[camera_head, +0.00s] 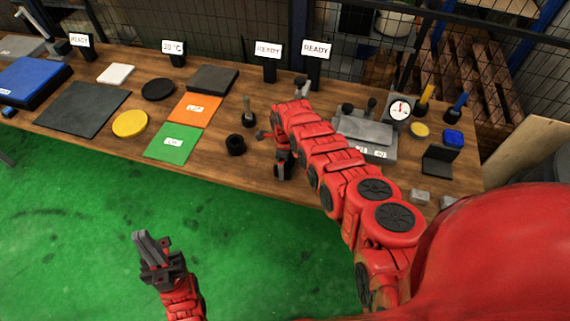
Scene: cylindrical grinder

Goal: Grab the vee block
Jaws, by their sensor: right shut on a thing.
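My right arm reaches from the right over the wooden table, and its wrist bends down near the middle. My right gripper (282,157) is at the table's front part, partly hidden by the red arm. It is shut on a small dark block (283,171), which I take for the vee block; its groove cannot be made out. I cannot tell whether the block touches the table. My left gripper (152,247) is low over the green floor, away from the table. No object shows in it, and its finger gap is unclear.
A black ring (235,145) stands left of the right gripper. Green (172,143) and orange (194,110) plates lie further left. Signs stand along the back.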

